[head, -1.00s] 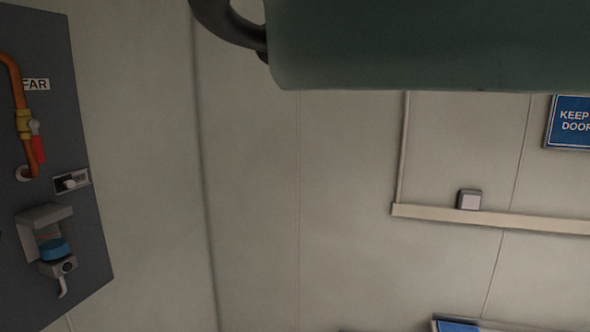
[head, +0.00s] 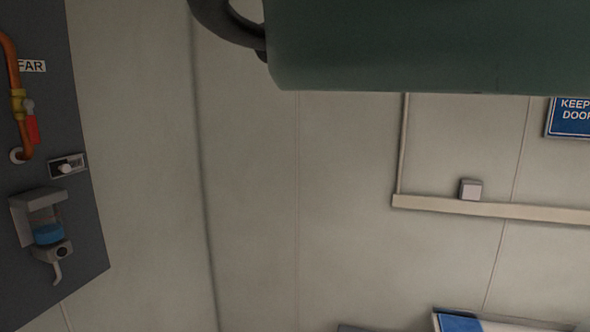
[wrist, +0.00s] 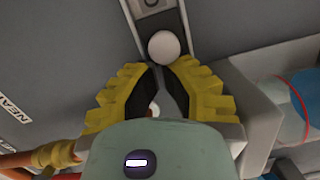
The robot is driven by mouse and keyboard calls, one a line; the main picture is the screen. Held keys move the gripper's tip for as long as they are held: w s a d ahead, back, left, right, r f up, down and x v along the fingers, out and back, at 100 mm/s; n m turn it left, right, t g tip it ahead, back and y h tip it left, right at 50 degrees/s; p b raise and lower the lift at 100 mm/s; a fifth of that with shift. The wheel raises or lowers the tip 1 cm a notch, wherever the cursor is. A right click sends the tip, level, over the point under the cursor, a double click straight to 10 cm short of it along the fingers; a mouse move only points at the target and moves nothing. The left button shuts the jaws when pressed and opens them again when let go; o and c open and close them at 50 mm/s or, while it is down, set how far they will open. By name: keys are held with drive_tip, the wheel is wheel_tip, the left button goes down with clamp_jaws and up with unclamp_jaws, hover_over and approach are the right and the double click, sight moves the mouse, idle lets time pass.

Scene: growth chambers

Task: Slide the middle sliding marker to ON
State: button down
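In the wrist view a sliding marker with a round white knob (wrist: 164,46) sits on a narrow plate (wrist: 150,8) on a dark grey panel. A dark round mark shows on the plate above the knob. My gripper (wrist: 161,68) has yellow fingers with dark pads; its tips come together just below the knob, with nothing visible between them. I cannot tell whether they touch the knob. In the head view a small sliding marker (head: 67,167) with a white knob is on the panel at left; I cannot tell if it is the same one. My gripper is outside the head view.
The panel (head: 85,235) also carries a "FAR" label (head: 32,66), an orange pipe (head: 12,60) with a red handle (head: 32,129), and a dispenser with blue liquid (head: 48,234). In the wrist view a bulky pale housing (wrist: 255,105) stands close right of my gripper.

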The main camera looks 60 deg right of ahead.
drive_tip(key=b, duration=0.4)
drive_tip(key=shift+w+f, duration=0.35)
drive_tip(key=b, duration=0.5)
drive_tip(key=shift+w+d, duration=0.15)
drive_tip(key=shift+d, duration=0.1)
drive_tip(key=shift+d+b, duration=0.1)
drive_tip(key=shift+b, duration=0.55)
drive_tip(key=b, duration=0.3)
drive_tip(key=d+b, duration=0.1)
drive_tip(key=b, duration=0.2)
drive_tip(key=shift+s+d+r, duration=0.1)
drive_tip(key=shift+s+r, duration=0.1)
drive_tip(key=shift+s, duration=0.15)
drive_tip(key=shift+d+f+b, duration=0.1)
drive_tip(key=shift+d+b, duration=0.05)
drive_tip(key=shift+b, duration=0.7)
drive_tip(key=d+b, duration=0.2)
drive_tip(key=b, duration=0.1)
drive_tip(key=shift+d+r, duration=0.25)
drive_tip(key=shift+r, duration=0.15)
